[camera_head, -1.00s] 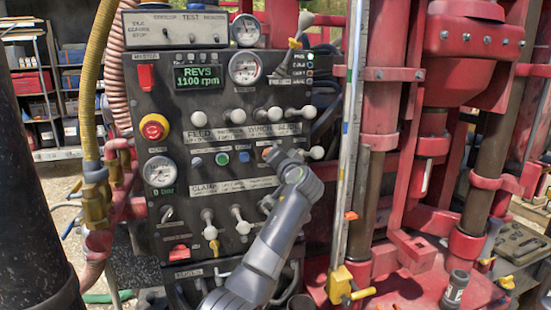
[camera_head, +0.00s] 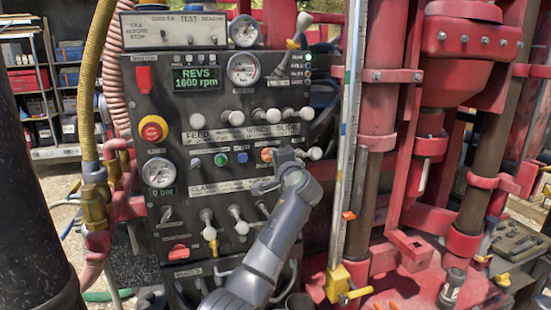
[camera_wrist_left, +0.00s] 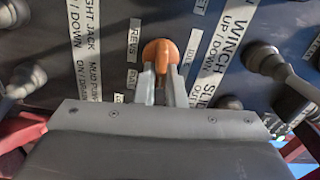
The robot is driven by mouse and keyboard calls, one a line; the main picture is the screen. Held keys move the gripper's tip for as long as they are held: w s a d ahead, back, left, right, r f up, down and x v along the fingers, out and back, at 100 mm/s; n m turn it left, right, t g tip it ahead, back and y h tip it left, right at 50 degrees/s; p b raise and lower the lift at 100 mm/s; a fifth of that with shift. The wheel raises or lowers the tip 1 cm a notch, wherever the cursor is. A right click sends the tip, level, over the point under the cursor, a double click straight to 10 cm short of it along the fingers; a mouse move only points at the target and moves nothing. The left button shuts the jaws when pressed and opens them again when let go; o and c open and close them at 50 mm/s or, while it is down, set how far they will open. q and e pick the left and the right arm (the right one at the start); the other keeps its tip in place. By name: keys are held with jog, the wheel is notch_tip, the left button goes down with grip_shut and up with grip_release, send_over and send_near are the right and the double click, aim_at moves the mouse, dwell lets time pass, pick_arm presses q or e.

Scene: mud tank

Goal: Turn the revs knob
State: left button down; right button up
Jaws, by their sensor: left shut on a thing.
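The revs knob (camera_head: 267,154) is a small orange knob on the dark control panel (camera_head: 220,108). It also shows in the left wrist view (camera_wrist_left: 160,55), between labels that read REVS and IDLE. My left gripper (camera_head: 276,157) reaches up to the panel from below, and its two fingers (camera_wrist_left: 160,80) are shut on the orange knob. The green display (camera_head: 197,79) reads REVS 1600 rpm. My right gripper is not in view.
White-knobbed levers (camera_head: 274,115) stand out just above the orange knob, and another (camera_head: 314,153) is close to its right. A red emergency button (camera_head: 152,129) is at the panel's left. Red rig columns (camera_head: 378,130) rise to the right.

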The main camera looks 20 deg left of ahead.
pick_arm(q)
jog(key=shift+f, duration=0.1)
dwell(0.3)
jog(key=c, duration=1.5)
grip_release()
jog(key=b+v, duration=0.7)
jog(key=v, duration=1)
jog(key=shift+d+b, duration=0.2)
jog(key=shift+b, duration=0.15)
jog(key=shift+s, duration=0.15)
